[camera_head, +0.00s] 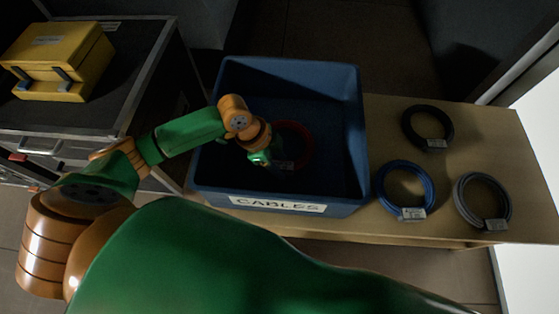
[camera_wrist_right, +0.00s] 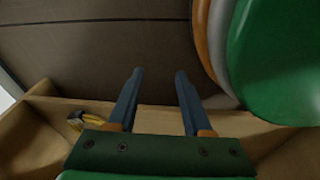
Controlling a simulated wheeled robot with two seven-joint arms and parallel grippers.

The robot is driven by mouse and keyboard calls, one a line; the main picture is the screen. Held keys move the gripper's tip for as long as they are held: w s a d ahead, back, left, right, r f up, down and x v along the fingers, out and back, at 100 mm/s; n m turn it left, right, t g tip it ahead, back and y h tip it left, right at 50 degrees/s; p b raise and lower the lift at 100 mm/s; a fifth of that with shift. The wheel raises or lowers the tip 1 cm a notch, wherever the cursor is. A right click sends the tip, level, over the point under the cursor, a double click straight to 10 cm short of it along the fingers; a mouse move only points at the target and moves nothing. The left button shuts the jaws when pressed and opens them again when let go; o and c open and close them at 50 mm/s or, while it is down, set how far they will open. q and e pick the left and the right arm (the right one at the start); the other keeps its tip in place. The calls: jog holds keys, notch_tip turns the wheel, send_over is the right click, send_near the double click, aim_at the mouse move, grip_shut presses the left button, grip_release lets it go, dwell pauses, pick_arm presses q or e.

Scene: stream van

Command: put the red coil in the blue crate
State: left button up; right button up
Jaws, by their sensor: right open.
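The blue crate (camera_head: 361,150), labelled CABLES, stands on a wooden bench. The red coil (camera_head: 308,146) is inside the crate's walls, dim in shadow, with a small pale tag near its lower left; I cannot tell if it rests on the floor of the crate. My left gripper (camera_head: 264,158) reaches down into the crate at the coil's left side. Its fingers are small and dark there, so whether they are shut on the coil does not show. My right gripper (camera_wrist_right: 158,75) is open and empty in the right wrist view.
A black coil (camera_head: 428,128), a blue coil (camera_head: 405,188) and a grey coil (camera_head: 483,200) lie on the bench (camera_head: 385,110) right of the crate. A yellow case (camera_head: 60,60) sits on a black flight case (camera_head: 110,100) at left. My own green arm fills the foreground.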

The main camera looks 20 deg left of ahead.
pick_arm(q)
jog(key=shift+o, duration=0.9)
pick_arm(e)
jog(key=shift+a, duration=0.1)
pick_arm(q)
jog(key=p+v, duration=0.2)
jog(key=v, duration=0.4)
jog(key=shift+w+p, duration=0.1)
jog(key=shift+p, duration=0.25)
jog(key=p+v, duration=0.1)
jog(key=v, duration=0.5)
jog(key=shift+p, duration=0.3)
pick_arm(e)
jog(key=shift+g, duration=0.4)
jog(key=s+a+r, duration=0.1)
jog(key=r, duration=0.1)
jog(key=s+a+r, duration=0.1)
jog(key=s, duration=0.1)
jog(key=shift+a+r, duration=0.2)
jog(key=shift+r, duration=0.2)
pick_arm(q)
jog(key=shift+r, duration=0.15)
pick_arm(e)
jog(key=shift+s, duration=0.1)
